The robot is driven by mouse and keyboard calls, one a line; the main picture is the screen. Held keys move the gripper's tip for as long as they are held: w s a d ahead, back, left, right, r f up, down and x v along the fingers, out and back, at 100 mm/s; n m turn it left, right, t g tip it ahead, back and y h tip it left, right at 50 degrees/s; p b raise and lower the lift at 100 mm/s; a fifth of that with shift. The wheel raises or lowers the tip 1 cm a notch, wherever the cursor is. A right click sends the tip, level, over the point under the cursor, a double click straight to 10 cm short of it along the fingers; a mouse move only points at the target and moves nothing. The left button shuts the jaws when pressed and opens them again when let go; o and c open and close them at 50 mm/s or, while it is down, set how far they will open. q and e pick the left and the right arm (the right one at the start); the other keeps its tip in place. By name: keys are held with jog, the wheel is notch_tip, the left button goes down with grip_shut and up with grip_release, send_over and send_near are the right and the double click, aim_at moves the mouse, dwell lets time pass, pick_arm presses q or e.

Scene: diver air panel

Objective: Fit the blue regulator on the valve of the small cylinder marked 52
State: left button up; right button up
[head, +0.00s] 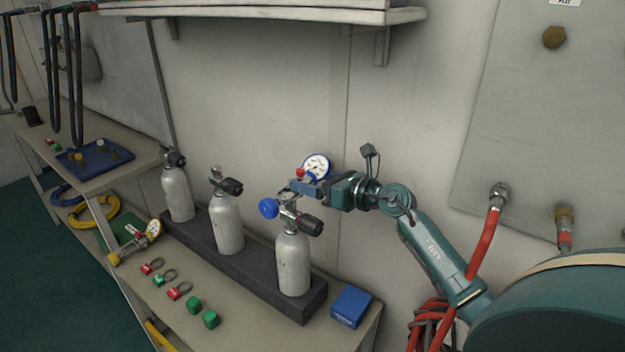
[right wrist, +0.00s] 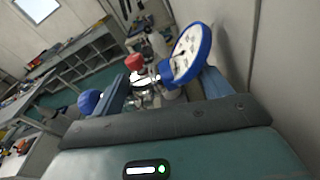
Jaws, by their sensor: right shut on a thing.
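Three small grey cylinders stand in a dark rack: a left one (head: 177,195), a middle one (head: 227,230) and a right one (head: 293,265). I cannot read a 52 on any of them. My right gripper (head: 303,187) is shut on the blue regulator, which has a blue-rimmed gauge (head: 316,167), a red knob (head: 300,173) and a blue handwheel (head: 268,208). The regulator is at the valve (head: 290,217) of the right cylinder. I cannot tell whether it is seated. The gauge (right wrist: 190,52) and red knob (right wrist: 134,62) also show in the right wrist view. My left gripper is out of view.
The dark rack (head: 255,275) runs along the bench. A blue box (head: 351,306) lies right of it. Another gauge (head: 153,229) with a yellow fitting, several rings and green caps (head: 194,305) lie in front. A wall shelf (head: 270,14) is above; red hoses (head: 485,240) hang at right.

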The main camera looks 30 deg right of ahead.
jog(key=shift+s+r, duration=0.1)
jog(key=shift+r, duration=0.05)
jog(key=shift+f, duration=0.2)
jog(key=shift+f+b, duration=0.45)
jog(key=shift+f+b, duration=0.45)
jog(key=shift+f, duration=0.3)
dwell(0.8)
jog(key=shift+s+f, duration=0.15)
jog(key=shift+f, duration=0.15)
jog(key=shift+s+a+f+b, duration=0.1)
jog(key=shift+f+b, duration=0.6)
jog(key=shift+f, duration=0.2)
dwell(1.2)
jog(key=shift+r, duration=0.15)
jog(key=shift+r+p, duration=1.1)
jog(key=shift+p, duration=0.25)
